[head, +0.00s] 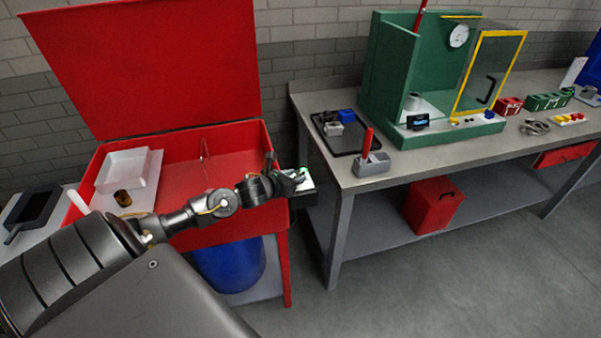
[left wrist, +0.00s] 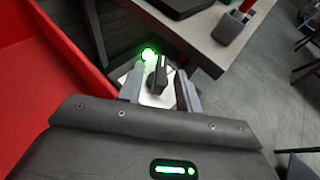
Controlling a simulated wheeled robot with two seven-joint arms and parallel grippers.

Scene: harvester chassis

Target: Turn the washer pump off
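The washer is a red tub (head: 235,160) with a raised red lid. Its pump switch is a small box (head: 308,182) at the tub's right side. In the left wrist view the switch has a white face (left wrist: 157,97), a black knob (left wrist: 159,74) and a lit green lamp (left wrist: 148,53). My left gripper (head: 290,181) is at the switch. In the left wrist view its fingers (left wrist: 161,82) stand apart on either side of the knob, with gaps visible; contact is not clear. My right gripper is out of view.
A grey workbench (head: 345,180) stands close to the right of the switch, holding a black tray (head: 348,140) and a grey block with a red handle (head: 371,165). A white basin (head: 124,170) sits in the tub. A blue drum (head: 230,265) is below it.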

